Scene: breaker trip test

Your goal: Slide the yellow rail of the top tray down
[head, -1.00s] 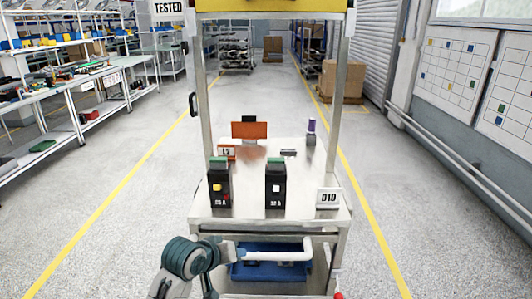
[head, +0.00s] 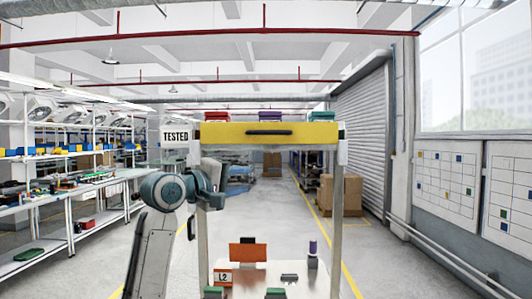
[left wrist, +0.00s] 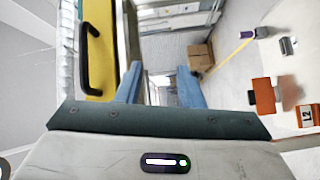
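The yellow rail (head: 220,134) spans the front of the top tray between two upright posts, with a black handle (head: 269,132) at its middle. Red, purple and green items rest above it. In the left wrist view the yellow rail (left wrist: 100,45) and its black handle (left wrist: 86,62) appear on the left, sideways. My left gripper (head: 212,187) is below the rail's left end, by the left post. In the left wrist view its two blue fingers (left wrist: 160,88) are apart with nothing between them, clear of the handle. My right gripper is not in view.
A "TESTED" sign (head: 175,135) hangs beside the left post. Below, the cart's worktop carries an orange block (head: 247,252), an L2 label (head: 223,278) and a purple-topped piece (head: 313,248). Shelving benches stand left; boxes (head: 340,194) stand behind right.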

